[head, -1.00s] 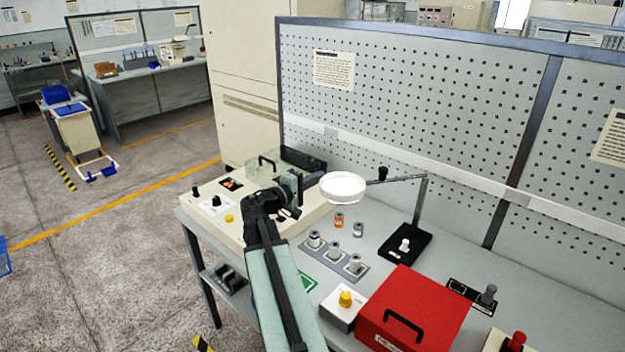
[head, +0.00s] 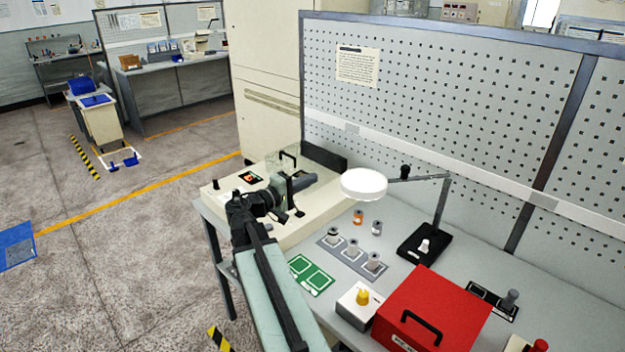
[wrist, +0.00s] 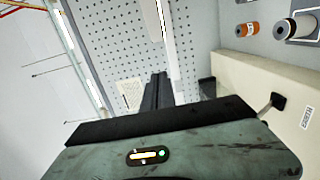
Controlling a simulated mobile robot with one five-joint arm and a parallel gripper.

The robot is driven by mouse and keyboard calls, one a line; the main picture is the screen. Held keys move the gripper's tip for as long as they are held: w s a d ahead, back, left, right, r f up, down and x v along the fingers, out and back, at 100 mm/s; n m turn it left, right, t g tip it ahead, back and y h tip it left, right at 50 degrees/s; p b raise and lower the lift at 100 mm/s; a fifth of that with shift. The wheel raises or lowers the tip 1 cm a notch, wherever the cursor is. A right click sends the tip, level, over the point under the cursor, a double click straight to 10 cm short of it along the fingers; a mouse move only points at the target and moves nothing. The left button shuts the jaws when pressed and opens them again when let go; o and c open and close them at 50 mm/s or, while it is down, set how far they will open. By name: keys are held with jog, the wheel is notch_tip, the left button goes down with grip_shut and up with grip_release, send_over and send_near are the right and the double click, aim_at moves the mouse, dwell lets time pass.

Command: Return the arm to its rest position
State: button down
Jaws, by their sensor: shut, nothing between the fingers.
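My arm rises from the bottom of the head view and bends right at its wrist. My gripper (head: 309,179) hangs over the beige machine (head: 212,188) at the left end of the bench, apart from the spools. In the wrist view its dark fingers (wrist: 158,88) lie together with nothing between them. The orange spool (head: 358,217) and a grey spool (head: 377,228) stand on the bench to its right. The arm hides part of the machine.
A lamp (head: 364,185) with a round white head stands close to the right of my gripper. A red box (head: 440,305) and a yellow-knobbed box (head: 358,308) sit at the front right. A pegboard (head: 450,110) closes off the back.

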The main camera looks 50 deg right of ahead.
jog(key=w+a+f+n+t+y, duration=0.1)
jog(key=w+a+f+y, duration=0.15)
jog(key=a, duration=0.45)
jog(key=w+a+f+t+y, duration=0.1)
jog(key=w+a+f+t, duration=0.1)
jog(key=w+a+f, duration=0.3)
jog(key=w+a+f+n+t+y, duration=0.1)
jog(key=w+a+f+y, duration=0.15)
jog(key=a, duration=0.55)
jog(key=s+a+f+y, duration=0.2)
jog(key=a+f+y, duration=0.2)
jog(key=a, duration=0.5)
jog(key=s+a+f+g+y, duration=0.1)
jog(key=a+f+y, duration=0.3)
jog(key=a, duration=0.6)
jog(key=s+a+f+y, duration=0.2)
jog(key=a+f, duration=0.4)
jog(key=a, duration=0.3)
jog(key=shift+s+a+y, duration=0.25)
jog(key=shift+s+y, duration=0.15)
jog(key=shift+y, duration=0.5)
